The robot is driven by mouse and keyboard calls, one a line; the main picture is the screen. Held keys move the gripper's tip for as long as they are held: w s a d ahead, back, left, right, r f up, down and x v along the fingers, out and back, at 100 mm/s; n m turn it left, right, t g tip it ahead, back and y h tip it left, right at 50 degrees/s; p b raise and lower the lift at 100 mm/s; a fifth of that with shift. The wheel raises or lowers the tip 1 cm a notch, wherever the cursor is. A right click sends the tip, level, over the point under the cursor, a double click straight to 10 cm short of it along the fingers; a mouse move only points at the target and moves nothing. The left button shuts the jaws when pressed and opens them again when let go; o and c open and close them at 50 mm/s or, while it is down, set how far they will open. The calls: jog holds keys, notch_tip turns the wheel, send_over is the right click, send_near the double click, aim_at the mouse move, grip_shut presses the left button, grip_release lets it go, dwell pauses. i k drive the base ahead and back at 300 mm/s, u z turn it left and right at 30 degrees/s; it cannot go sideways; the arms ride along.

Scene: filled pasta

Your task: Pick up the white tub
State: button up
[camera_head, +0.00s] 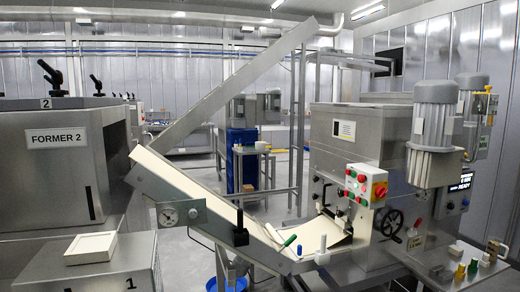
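No thing in view is plainly marked as the white tub. A shallow, square, off-white container (91,248) sits on top of a grey metal box labelled 1 (95,275) at the lower left. My gripper is not in view.
A sloping cream conveyor (185,180) with metal side rails crosses the middle. A large machine with a red-and-green button panel (365,186) stands at the right. A ledge with several small coloured items (473,268) lies lower right. A blue bucket (226,284) is on the floor.

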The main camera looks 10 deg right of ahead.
aim_at(259, 145)
jog(key=u, duration=0.55)
jog(key=k, duration=0.15)
jog(key=z, duration=2.8)
jog(key=i, duration=2.25)
